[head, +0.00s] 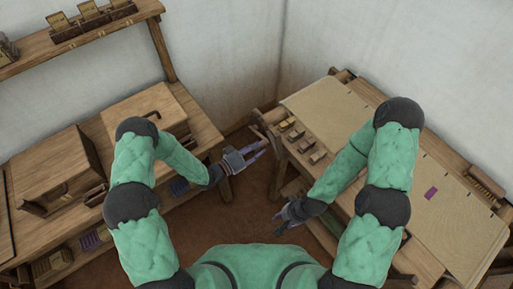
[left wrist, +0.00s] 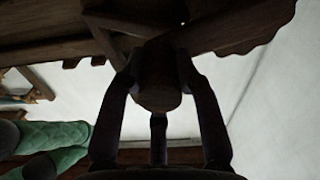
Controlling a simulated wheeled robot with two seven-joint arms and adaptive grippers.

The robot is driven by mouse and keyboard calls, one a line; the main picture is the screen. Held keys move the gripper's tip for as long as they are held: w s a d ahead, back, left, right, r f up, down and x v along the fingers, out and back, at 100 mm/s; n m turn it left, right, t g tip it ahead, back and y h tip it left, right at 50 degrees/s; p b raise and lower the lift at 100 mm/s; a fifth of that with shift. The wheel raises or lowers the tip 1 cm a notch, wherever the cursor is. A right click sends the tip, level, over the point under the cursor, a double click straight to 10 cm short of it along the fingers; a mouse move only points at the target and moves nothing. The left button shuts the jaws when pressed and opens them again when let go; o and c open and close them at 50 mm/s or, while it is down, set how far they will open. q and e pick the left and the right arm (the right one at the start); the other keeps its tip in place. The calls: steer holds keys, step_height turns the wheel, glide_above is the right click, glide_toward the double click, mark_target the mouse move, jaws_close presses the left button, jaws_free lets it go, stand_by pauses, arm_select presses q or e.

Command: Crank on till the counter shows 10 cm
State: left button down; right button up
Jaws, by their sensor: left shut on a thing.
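My left gripper (head: 257,150) is at the left end of the loom (head: 357,118), beside its wooden end frame. In the left wrist view its dark fingers are closed around a round wooden crank handle (left wrist: 159,92). The crank's wooden arm (left wrist: 222,32) shows above the fingers. In the head view the handle is mostly hidden by the gripper. My right gripper (head: 283,221) hangs low at the loom's near side, apart from the crank. Its fingers are too small and dark to judge. I cannot make out a counter or a reading.
Several small wooden blocks (head: 304,143) line the loom's left end. Brown floor lies between bench and loom.

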arm_select(q)
steer(key=shift+r, duration=0.15)
steer(key=shift+w+a+r+n, duration=0.3)
steer(key=shift+r+n, duration=0.3)
steer(key=shift+n, duration=0.15)
steer(key=shift+w+a+r+n, duration=0.15)
steer(key=shift+w+r+n, duration=0.1)
steer(key=shift+r+n, duration=0.4)
steer(key=shift+w+a+r+n+p, duration=0.3)
steer(key=shift+w+r+n, duration=0.2)
steer(key=shift+n, duration=0.45)
steer(key=shift+w+a+r+n+p, duration=0.15)
steer(key=shift+w+a+r+n, duration=0.3)
steer(key=shift+n, duration=0.5)
steer(key=shift+s+d, duration=0.1)
steer(key=shift+d, duration=0.05)
steer(key=c, duration=0.9)
jaws_free()
steer(key=v, duration=1.2)
